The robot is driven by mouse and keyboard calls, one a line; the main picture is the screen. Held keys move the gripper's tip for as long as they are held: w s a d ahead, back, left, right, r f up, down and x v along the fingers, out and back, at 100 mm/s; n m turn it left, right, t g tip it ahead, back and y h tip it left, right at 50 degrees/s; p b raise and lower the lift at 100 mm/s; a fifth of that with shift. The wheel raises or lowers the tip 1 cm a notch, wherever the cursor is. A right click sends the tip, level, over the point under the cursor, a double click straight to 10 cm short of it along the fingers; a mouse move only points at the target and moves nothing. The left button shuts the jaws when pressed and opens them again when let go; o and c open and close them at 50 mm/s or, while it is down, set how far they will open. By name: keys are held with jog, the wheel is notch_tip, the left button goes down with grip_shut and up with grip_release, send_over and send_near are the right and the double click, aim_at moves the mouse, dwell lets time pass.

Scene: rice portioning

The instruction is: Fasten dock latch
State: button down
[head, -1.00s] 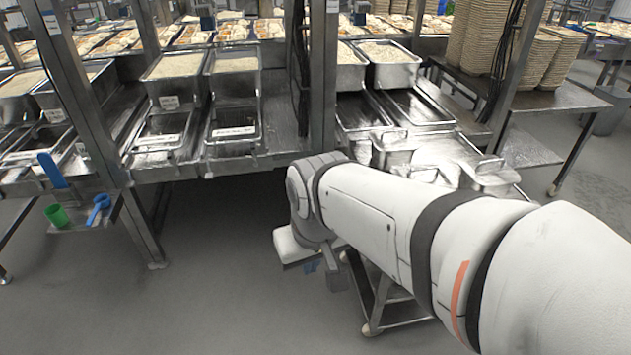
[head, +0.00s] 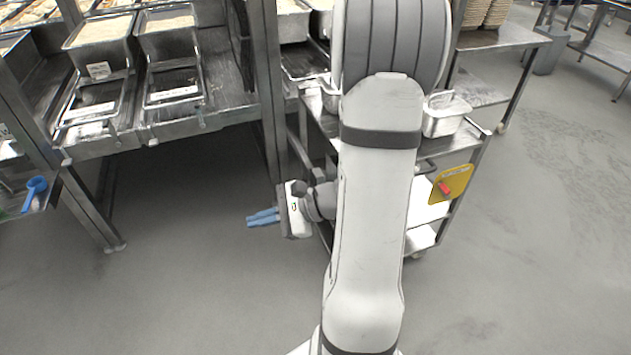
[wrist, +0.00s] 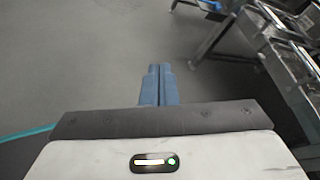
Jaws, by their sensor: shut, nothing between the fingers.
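My gripper (head: 250,219) shows in the head view with its blue fingers together, pointing left over open floor. The fingers also show in the wrist view (wrist: 158,68), shut and empty, with grey floor beyond them. A yellow plate (head: 462,178) with a small red part (head: 445,188) is on the side of a metal cart (head: 482,150), right of my arm. It may be the dock latch; I cannot tell whether it is fastened. My gripper is well to the left of it, apart. My arm hides much of the cart.
A steel rack (head: 215,115) with rice pans (head: 100,40) fills the left and back. A blue scoop (head: 35,190) lies on a small shelf at far left.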

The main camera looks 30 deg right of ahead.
jog(key=s+d+f+m+t+h+b, duration=0.1)
jog(key=d+f+m+t+h, duration=0.2)
jog(key=d+f+m+h, duration=0.4)
jog(key=s+d+f+m+t+h+b, duration=0.2)
jog(key=d+f+m+h, duration=0.6)
jog(key=d, duration=1)
notch_tip(320, 180, down, 4)
jog(key=m+t, duration=0.2)
jog(key=m, duration=0.2)
jog(key=shift+s+d+r, duration=0.25)
jog(key=shift+d, duration=0.05)
jog(key=shift+b, duration=0.35)
jog(key=w+d+b, duration=0.3)
jog(key=w+b, duration=0.8)
jog(key=w, duration=0.2)
jog(key=shift+f, duration=0.35)
jog(key=shift+s, duration=0.1)
